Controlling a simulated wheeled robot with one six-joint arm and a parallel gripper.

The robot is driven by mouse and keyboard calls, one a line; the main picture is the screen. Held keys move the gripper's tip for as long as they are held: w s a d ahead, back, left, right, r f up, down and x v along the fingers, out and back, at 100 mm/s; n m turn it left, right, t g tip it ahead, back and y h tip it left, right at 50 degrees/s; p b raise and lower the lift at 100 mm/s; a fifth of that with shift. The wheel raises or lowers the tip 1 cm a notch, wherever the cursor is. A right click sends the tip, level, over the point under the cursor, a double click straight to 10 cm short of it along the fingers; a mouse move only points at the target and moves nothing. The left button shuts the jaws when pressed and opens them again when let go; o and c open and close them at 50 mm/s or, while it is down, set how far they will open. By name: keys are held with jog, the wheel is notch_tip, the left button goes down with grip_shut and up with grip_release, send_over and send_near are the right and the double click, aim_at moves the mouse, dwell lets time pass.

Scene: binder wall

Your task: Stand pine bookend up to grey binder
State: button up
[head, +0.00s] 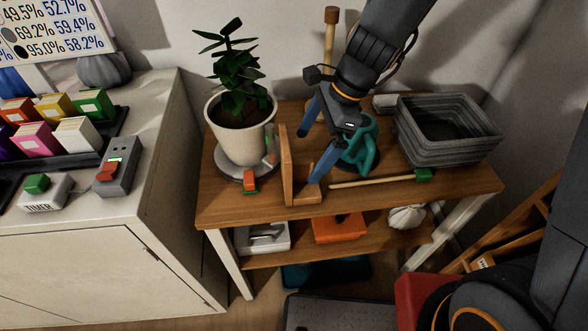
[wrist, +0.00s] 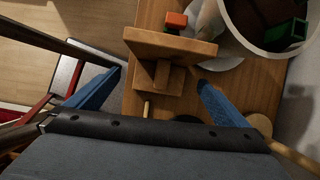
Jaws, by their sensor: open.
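The pine bookend (head: 287,165) stands upright on the wooden side table, its foot on the right side of the panel. It also shows in the wrist view (wrist: 170,45), ahead of and between the fingers. My gripper (head: 308,159) is open, with blue fingers pointing at the bookend from the right; in the wrist view the fingers (wrist: 160,78) lie on either side of the bookend's foot, with nothing clearly gripped. Several coloured binders (head: 56,137) stand on the left cabinet. I cannot clearly make out a grey binder among them.
A potted plant (head: 241,125) stands just left of the bookend, with a small orange block (head: 250,182) near it. A teal watering can (head: 362,150), a green-ended stick (head: 385,179) and a grey basket (head: 440,150) are to the right. A gap separates cabinet and wooden table (head: 235,207).

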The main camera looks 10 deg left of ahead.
aim_at(299, 161)
jog(key=shift+a+f, duration=0.3)
jog(key=shift+a, duration=0.1)
jog(key=shift+x, duration=3.5)
jog(key=shift+w+a, duration=0.1)
jog(key=shift+a, duration=0.05)
jog(key=shift+r, duration=0.1)
jog(key=c, duration=1.3)
jog(key=shift+o, duration=0.2)
